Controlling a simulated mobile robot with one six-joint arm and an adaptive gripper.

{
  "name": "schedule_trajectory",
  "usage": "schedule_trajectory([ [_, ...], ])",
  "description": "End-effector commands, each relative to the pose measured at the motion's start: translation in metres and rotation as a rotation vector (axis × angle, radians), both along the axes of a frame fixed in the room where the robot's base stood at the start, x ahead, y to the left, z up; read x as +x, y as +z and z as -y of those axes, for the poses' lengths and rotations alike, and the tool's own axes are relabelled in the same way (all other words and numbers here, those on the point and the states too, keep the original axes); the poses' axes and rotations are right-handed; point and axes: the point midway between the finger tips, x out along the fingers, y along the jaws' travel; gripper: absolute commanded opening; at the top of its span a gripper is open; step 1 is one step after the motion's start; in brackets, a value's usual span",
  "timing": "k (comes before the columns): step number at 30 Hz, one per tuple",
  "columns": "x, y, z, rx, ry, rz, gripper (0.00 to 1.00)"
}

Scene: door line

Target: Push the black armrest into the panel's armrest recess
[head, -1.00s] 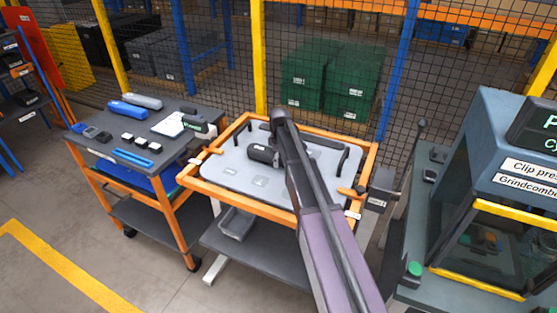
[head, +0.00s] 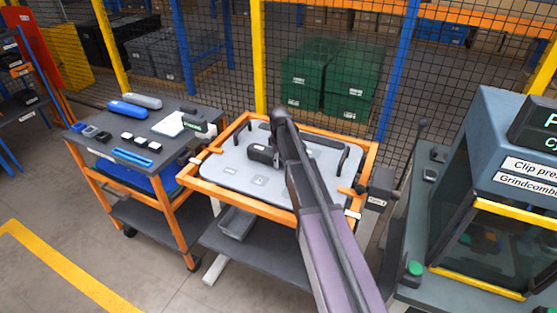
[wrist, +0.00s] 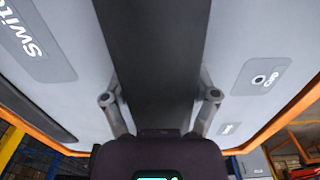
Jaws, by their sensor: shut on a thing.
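The black armrest (wrist: 155,45) fills the middle of the wrist view as a wide dark band. My gripper (wrist: 160,88) is shut on it, with one finger at each side. In the head view the panel (head: 225,185) lies flat in an orange frame. My arm reaches over it and hides the fingertips. The armrest recess cannot be made out, and I cannot tell whether the armrest is seated or above the panel.
A cart (head: 150,150) with several small parts stands left of the frame. A press machine (head: 490,180) with a yellow-edged opening stands at the right. Green crates (head: 330,80) stand behind a mesh fence. The floor at front left is clear.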

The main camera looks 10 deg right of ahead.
Motion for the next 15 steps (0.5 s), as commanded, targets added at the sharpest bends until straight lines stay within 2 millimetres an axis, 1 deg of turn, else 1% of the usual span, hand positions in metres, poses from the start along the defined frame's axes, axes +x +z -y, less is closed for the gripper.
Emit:
schedule_trajectory([
  [15, -0.0003, -0.0065, -0.0002, 0.001, 0.000, -0.001, 0.20],
])
